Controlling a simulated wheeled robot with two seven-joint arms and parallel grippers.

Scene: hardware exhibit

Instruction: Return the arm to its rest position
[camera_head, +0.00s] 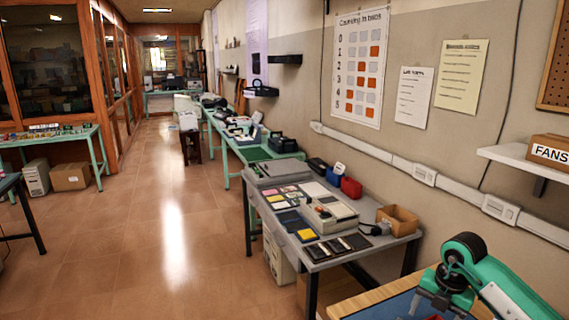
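My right arm, teal and white, comes in from the lower right corner. Its dark grey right gripper (440,301) points down over the blue surface of a wooden-edged table (364,300). The fingertips are small and close to the bottom edge, so I cannot tell whether they are apart or together. I see no object held in it. My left arm and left gripper are not in view.
A grey table (371,248) with flat devices, cards and an open cardboard box (398,220) stands beyond. A shelf (527,158) with a FANS box (549,152) is on the right wall. The tiled floor (150,230) at left is largely clear.

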